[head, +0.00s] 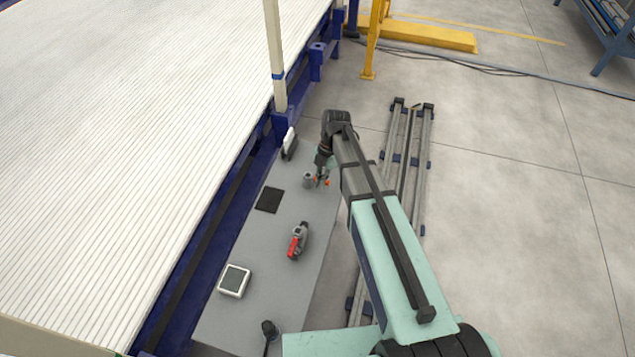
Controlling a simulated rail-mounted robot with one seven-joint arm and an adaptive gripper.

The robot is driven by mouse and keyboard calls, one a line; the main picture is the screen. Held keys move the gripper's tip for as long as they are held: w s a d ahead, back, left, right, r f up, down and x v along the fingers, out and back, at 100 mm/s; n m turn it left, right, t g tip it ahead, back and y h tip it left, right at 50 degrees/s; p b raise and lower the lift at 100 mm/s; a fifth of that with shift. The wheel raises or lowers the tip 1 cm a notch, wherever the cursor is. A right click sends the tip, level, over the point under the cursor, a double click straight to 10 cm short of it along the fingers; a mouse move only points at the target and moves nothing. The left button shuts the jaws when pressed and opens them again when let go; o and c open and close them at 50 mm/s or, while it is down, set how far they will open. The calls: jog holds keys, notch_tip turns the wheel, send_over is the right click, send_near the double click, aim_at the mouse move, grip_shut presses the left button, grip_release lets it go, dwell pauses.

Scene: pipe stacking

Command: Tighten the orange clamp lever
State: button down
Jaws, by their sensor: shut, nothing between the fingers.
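A small grey clamp part (308,180) stands on the grey table near its far end. Small orange bits show beside it, one at its right edge (315,178) and one farther right (327,183); I cannot tell which of them is the clamp lever. My gripper (321,181) points down just right of the grey part, close to the orange bits. It is shut with nothing held. The gripper is small in this view and partly hides the clamp, so I cannot tell whether it touches the lever.
On the grey table (265,310) are a black pad (269,200), a red-and-grey tool (298,241), a white square device (234,281) and a dark upright object (269,330). A black-and-white item (289,144) stands at the far end. White pipes (130,120) fill the left. Rails (415,160) lie right.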

jog(key=shift+w+d, duration=0.4)
jog(key=shift+w, duration=0.15)
dwell(0.4)
jog(key=shift+s, duration=0.1)
jog(key=s, duration=0.1)
jog(key=s+a, duration=0.1)
jog(key=s, duration=0.2)
jog(key=shift+s+a, duration=0.15)
jog(key=shift+a, duration=0.1)
jog(key=w+a+v, duration=0.1)
jog(key=a+v, duration=0.1)
jog(key=v, duration=0.7)
jog(key=shift+d+r, duration=0.5)
